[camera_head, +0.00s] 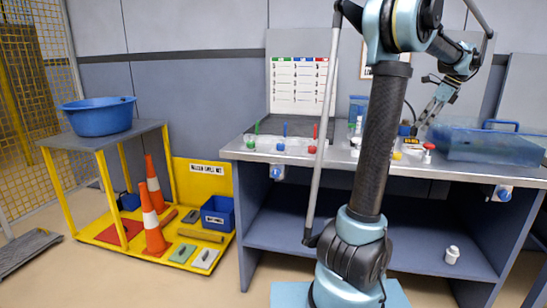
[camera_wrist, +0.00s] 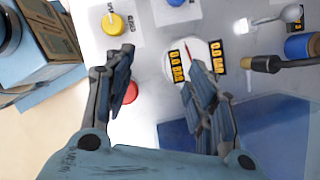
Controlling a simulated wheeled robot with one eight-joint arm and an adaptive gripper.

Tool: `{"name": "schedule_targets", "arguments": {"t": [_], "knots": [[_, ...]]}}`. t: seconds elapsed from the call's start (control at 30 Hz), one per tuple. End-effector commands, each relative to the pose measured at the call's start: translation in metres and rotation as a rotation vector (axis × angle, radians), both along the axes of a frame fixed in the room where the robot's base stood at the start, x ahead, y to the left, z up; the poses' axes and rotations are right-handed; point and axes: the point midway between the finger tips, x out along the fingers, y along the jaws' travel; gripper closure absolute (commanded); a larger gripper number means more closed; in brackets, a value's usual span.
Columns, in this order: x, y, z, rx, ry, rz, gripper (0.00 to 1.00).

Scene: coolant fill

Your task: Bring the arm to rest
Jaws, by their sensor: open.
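My gripper (camera_head: 430,112) is at the end of my arm, above the right part of the workbench (camera_head: 340,175). In the wrist view my gripper (camera_wrist: 165,85) has its two fingers spread apart with nothing held between them. A light panel lies beyond the fingers. It bears a round gauge (camera_wrist: 192,58) with "0.0 BAR" labels, partly hidden by the right finger. A yellow knob (camera_wrist: 119,24) is up and left of the gauge. A red knob (camera_wrist: 125,95) is partly hidden behind the left finger.
A clear blue bin (camera_head: 485,146) stands close right of my gripper. A brass-tipped fitting (camera_wrist: 262,64) lies right of the gauge. Red, green and blue handles (camera_head: 285,130) stand on the bench's left part. A yellow cart (camera_head: 118,140) carries a blue tub (camera_head: 98,117); cones stand below.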

Motion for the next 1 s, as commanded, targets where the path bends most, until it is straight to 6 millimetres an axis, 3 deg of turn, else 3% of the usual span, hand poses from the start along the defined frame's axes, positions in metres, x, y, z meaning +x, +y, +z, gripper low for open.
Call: {"name": "schedule_targets", "arguments": {"t": [0.27, 0.57, 0.77, 1.0], "knots": [[-0.001, 0.032, -0.004, -0.038, -0.012, 0.100, 0.49], [-0.012, 0.087, -0.010, -0.100, -0.038, 0.277, 0.49], [-0.029, 0.149, -0.024, -0.170, -0.067, 0.488, 0.49], [-0.065, 0.226, -0.051, -0.272, -0.114, 0.805, 0.49]]}}
